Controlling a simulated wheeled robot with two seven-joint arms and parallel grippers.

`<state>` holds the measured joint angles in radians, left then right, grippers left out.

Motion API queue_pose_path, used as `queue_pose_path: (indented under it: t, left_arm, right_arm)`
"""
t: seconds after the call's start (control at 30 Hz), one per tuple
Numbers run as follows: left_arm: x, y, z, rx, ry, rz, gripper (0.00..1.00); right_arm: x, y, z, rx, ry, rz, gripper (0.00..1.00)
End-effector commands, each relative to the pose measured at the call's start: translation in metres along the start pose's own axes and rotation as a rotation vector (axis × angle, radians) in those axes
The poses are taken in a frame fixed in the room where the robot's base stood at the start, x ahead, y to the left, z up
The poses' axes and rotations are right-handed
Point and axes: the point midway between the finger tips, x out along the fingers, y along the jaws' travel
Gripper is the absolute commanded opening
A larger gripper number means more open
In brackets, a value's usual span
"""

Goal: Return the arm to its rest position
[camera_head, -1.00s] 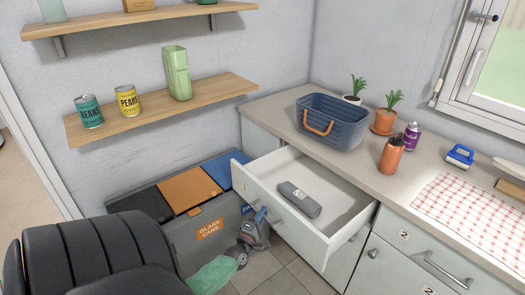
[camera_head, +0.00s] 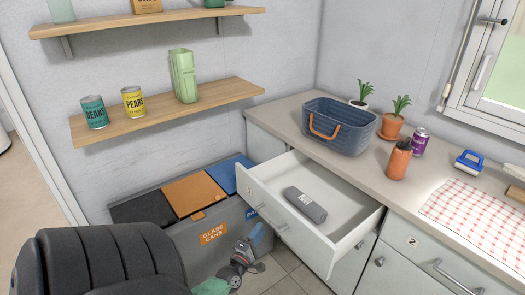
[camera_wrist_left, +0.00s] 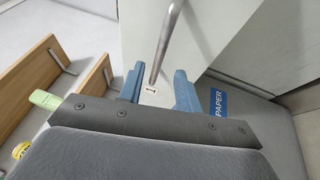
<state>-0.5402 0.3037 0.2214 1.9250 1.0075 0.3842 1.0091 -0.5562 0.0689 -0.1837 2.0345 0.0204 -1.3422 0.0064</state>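My left gripper (camera_head: 254,238) is low in front of the open drawer (camera_head: 344,240), beside the bins, in the head view. In the left wrist view its two blue fingers (camera_wrist_left: 159,76) stand apart with nothing held between them. The drawer's metal handle (camera_wrist_left: 165,45) shows beyond the fingertips, and I see no contact. My dark left arm link (camera_head: 105,262) fills the lower left of the head view. My right gripper is not in view.
A grey rolled item (camera_head: 305,205) lies in the pulled-out drawer. A bin unit (camera_head: 210,234) stands left of it. A blue basket (camera_head: 338,125), orange bottle (camera_head: 398,161) and checked cloth (camera_head: 472,213) are on the counter.

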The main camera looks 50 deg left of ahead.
Motion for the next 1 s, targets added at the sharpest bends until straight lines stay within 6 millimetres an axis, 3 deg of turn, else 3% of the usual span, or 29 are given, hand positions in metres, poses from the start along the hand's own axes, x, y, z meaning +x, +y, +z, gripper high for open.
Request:
queue_pose_path:
  t: [0.27,1.0]
  left_arm:
    - [-0.013,0.0,0.0,0.0,0.0,0.001,0.34]
    - [-0.013,-0.001,0.001,0.058,-0.006,-0.008,0.34]
  right_arm:
    - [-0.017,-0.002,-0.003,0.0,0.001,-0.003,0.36]
    - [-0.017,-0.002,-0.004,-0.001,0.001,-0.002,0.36]
